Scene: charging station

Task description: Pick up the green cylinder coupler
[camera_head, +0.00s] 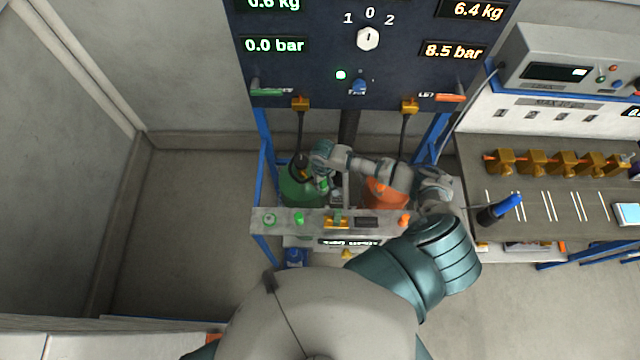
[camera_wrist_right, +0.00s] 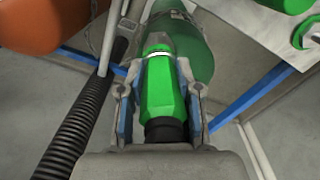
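The green coupler (camera_wrist_right: 163,90), faceted with a pale ring and a black lower end, sits between the fingers of my right gripper (camera_wrist_right: 161,95) in the right wrist view. A finger with a blue pad stands close on each side; whether both pads touch it is not clear. In the head view my right gripper (camera_head: 322,165) is beside the green cylinder (camera_head: 296,190), behind the shelf bar. The green cylinder also shows just beyond the coupler in the right wrist view (camera_wrist_right: 198,45). My left gripper is not in view.
An orange cylinder (camera_head: 385,192) stands right of the green one. A grey shelf bar (camera_head: 285,222) with small fittings crosses in front. A black corrugated hose (camera_wrist_right: 75,130) runs beside the gripper. A workbench (camera_head: 545,205) with brass fittings is at right. Floor at left is clear.

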